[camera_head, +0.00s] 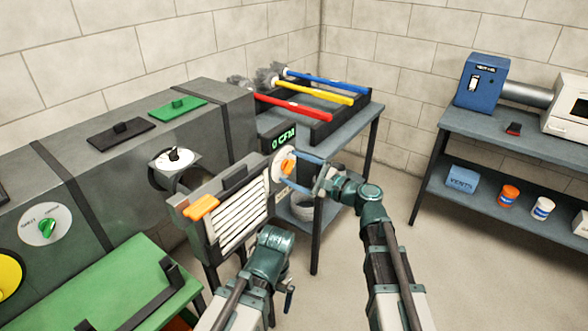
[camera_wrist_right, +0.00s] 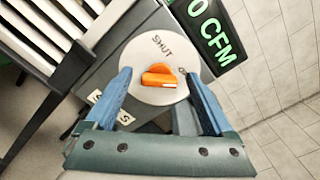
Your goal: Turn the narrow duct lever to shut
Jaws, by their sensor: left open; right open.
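The orange lever (camera_head: 287,165) sits on a white round dial (camera_head: 278,170) at the end of the narrow duct, beside the green CFM display (camera_head: 284,139). In the right wrist view the lever (camera_wrist_right: 158,77) is at the dial's centre, below the word SHUT; a second label at the right is mostly hidden. My right gripper (camera_head: 302,168) is open at the dial. Its blue fingers (camera_wrist_right: 158,88) stand on either side of the lever, with gaps to it. My left gripper (camera_head: 289,290) is open and low, in front of the louvred grille, away from the dial.
A white louvred grille (camera_head: 238,215) with an orange handle (camera_head: 201,207) is left of the dial. Behind it, a black rack (camera_head: 325,125) holds red, yellow and blue brushes. A green panel (camera_head: 105,290) lies front left. Open floor lies to the right.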

